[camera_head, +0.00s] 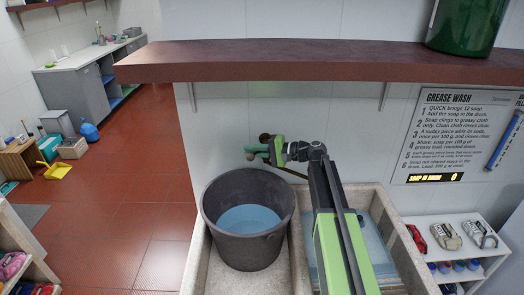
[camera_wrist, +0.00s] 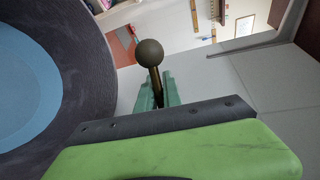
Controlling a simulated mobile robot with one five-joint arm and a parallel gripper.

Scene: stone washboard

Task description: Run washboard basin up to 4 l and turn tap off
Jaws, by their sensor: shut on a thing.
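The two-part stone sink (camera_head: 206,258) stands against the tiled wall. Its right part shows a flat blue-grey surface (camera_head: 378,236), partly hidden by my arm; I cannot tell its water level. A dark bucket (camera_head: 249,256) with blue water stands in the left part. My gripper (camera_head: 258,150) is above the sink, just behind the bucket's rim. In the wrist view, its pale teal fingertips (camera_wrist: 157,96) are shut around the thin rod of a tap lever with a dark ball knob (camera_wrist: 150,53). The spout and any stream of water cannot be made out.
A dark red shelf (camera_head: 300,60) crosses above the sink, with a green container (camera_head: 465,28) at its right. A grease wash sign (camera_head: 455,130) hangs on the wall. A white rack (camera_head: 475,258) stands at the right. Open red floor (camera_head: 120,200) lies at the left.

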